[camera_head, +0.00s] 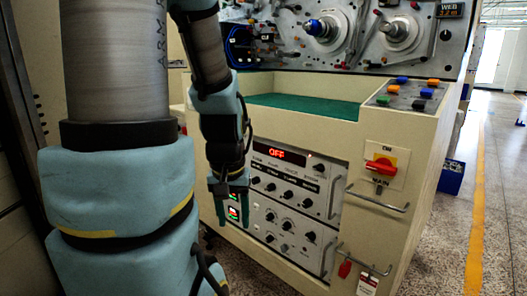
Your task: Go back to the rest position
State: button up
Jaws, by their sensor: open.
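My gripper (229,187) hangs pointing down left of the picture's middle, in front of the machine's cream cabinet. The left spindle (323,28) has a blue tip. The right spindle (398,32) is bare metal.
A green recessed shelf (305,106) lies below the spindles. A control panel (295,185) reads OFF. A red rotary switch (381,166) and metal handles (376,199) stick out at its right. Coloured buttons (411,92) sit on the ledge. The floor beside the yellow line (478,200) is clear.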

notch_tip(320, 180, up, 18)
jog(key=p, duration=1.6)
jog(key=shift+r, duration=0.15)
